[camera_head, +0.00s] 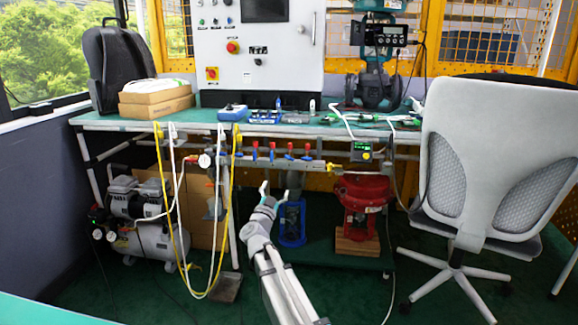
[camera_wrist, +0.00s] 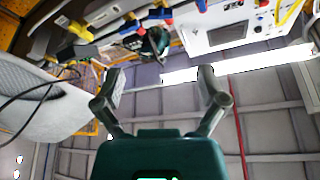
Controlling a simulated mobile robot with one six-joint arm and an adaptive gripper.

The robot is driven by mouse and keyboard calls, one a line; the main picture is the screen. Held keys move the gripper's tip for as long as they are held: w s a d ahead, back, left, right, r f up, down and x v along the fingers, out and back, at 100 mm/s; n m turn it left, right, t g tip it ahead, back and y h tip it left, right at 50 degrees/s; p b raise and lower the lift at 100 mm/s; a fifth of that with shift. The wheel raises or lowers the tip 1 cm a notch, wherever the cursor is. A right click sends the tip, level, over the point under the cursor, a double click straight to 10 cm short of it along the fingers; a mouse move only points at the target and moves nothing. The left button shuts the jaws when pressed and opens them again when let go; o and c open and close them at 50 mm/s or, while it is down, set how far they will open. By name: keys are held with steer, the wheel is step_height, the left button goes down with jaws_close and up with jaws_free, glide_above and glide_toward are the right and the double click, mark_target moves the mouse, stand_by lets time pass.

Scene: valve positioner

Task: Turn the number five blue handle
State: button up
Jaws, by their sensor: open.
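A row of small valves with red and blue handles runs along a pipe under the front edge of the table in the head view. No number labels can be read, so I cannot tell which handle is number five. A blue handle (camera_wrist: 80,30) also shows at the upper left of the wrist view. My gripper (camera_head: 268,192) is open and empty, below the valve row and apart from it. Its two spread fingers show in the wrist view (camera_wrist: 160,86).
The green-topped table (camera_head: 110,121) holds boxes and tools. Yellow and white hoses (camera_head: 157,190) hang left of the valves. A compressor (camera_head: 145,220) stands at lower left, a red machine (camera_head: 361,195) at right below the table, and a grey chair (camera_head: 495,110) at right.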

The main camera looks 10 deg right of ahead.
mark_target(288, 161)
steer(key=shift+w+r, duration=0.1)
steer(key=shift+w, duration=0.05)
steer(key=p+x, duration=0.5)
steer(key=x, duration=0.8)
steer(key=shift+w+d+r, duration=0.1)
steer(key=shift+w+d, duration=0.05)
steer(key=shift+w, duration=0.1)
